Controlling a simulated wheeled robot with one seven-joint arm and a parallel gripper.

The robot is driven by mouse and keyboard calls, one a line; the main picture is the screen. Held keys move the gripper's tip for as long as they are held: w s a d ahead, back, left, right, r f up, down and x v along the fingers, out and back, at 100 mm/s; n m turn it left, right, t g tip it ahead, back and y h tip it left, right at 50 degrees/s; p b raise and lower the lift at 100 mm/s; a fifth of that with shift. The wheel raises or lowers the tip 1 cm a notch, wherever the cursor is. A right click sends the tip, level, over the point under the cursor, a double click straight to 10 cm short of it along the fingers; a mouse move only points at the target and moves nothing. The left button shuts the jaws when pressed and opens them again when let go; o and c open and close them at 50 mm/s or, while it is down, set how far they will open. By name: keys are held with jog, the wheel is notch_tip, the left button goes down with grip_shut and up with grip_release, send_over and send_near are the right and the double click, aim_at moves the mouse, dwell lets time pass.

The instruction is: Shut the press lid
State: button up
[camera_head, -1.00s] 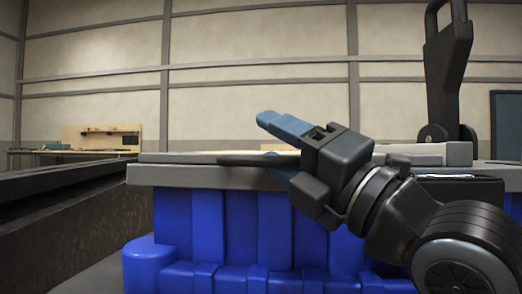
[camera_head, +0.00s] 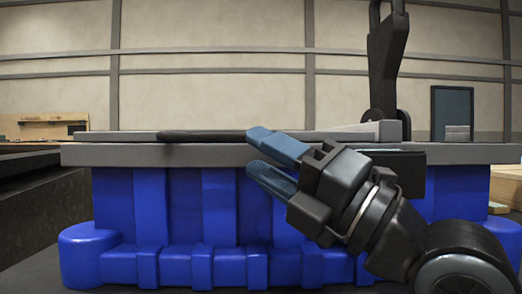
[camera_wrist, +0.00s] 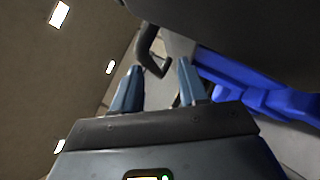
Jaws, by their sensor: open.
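A tall black upright piece (camera_head: 386,60) with a loop at its top stands raised on a hinge at the right of the bench; it looks like the press lid, held open. My gripper (camera_head: 255,150) is in front of the bench edge, to the left of and below that piece. Its two blue fingers are apart with nothing clearly between them. In the wrist view my gripper (camera_wrist: 160,67) is also open, and a dark bent handle (camera_wrist: 152,52) shows just beyond the fingertips. I cannot tell which part that handle belongs to.
A grey bench top (camera_head: 120,156) on a blue ribbed base (camera_head: 180,215) spans the front. A flat black piece (camera_head: 205,135) lies on it at left of middle. A wooden workbench (camera_head: 45,125) stands far back left, and a dark panel (camera_head: 452,112) at back right.

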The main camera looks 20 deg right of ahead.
jog(key=shift+s+d+f, duration=0.2)
jog(key=shift+d+f, duration=0.15)
jog(key=shift+f, duration=0.1)
dwell(0.5)
